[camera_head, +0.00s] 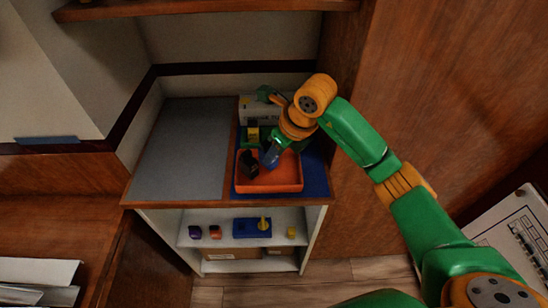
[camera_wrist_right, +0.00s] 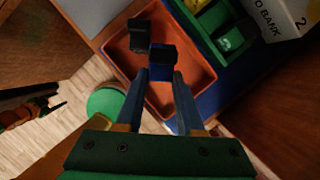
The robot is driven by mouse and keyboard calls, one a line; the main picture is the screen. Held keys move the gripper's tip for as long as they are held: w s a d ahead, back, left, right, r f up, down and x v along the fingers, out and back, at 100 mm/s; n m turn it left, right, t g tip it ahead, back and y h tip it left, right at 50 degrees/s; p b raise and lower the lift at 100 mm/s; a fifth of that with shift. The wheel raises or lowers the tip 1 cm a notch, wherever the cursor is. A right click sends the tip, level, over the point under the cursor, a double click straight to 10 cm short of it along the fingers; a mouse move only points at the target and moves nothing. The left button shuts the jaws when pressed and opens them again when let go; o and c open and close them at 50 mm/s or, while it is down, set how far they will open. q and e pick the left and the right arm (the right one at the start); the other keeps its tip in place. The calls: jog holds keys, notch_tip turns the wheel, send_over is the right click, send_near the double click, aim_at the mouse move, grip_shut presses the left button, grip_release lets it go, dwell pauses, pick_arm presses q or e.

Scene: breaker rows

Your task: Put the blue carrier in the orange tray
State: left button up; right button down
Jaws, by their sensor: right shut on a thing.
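The orange tray (camera_head: 285,187) lies on the blue mat at the right side of the counter. My right gripper (camera_head: 270,160) reaches down over the tray from the right. In the right wrist view its fingers (camera_wrist_right: 160,78) are shut on the blue carrier (camera_wrist_right: 161,70), a small block with a dark top. The carrier is over the tray's inside; whether it touches the floor I cannot tell. In the head view the gripper mostly hides it. A black block (camera_head: 249,165) stands in the left part of the tray, close to the blue carrier. My left gripper is not in view.
A green tray (camera_wrist_right: 212,22) with compartments sits behind the orange tray, by a white labelled box (camera_wrist_right: 285,18). The grey mat (camera_head: 185,150) on the left is empty. The shelf below holds a blue tray (camera_head: 243,231) and several small blocks. A wooden wall stands at right.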

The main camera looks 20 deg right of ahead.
aim_at(276, 159)
jog(key=f, duration=0.1)
jog(key=f+p, duration=0.1)
jog(key=f, duration=0.1)
jog(key=shift+w+f+p, duration=0.3)
jog(key=shift+p, duration=0.1)
jog(key=shift+f+b, duration=0.35)
jog(key=c, duration=0.5)
grip_release()
jog(key=shift+r, duration=0.1)
jog(key=shift+r+p, duration=0.35)
jog(key=b+v, duration=0.1)
jog(key=v, duration=1)
jog(key=shift+s+r+b, duration=0.15)
jog(key=shift+r+b, duration=0.15)
jog(key=shift+d, duration=0.1)
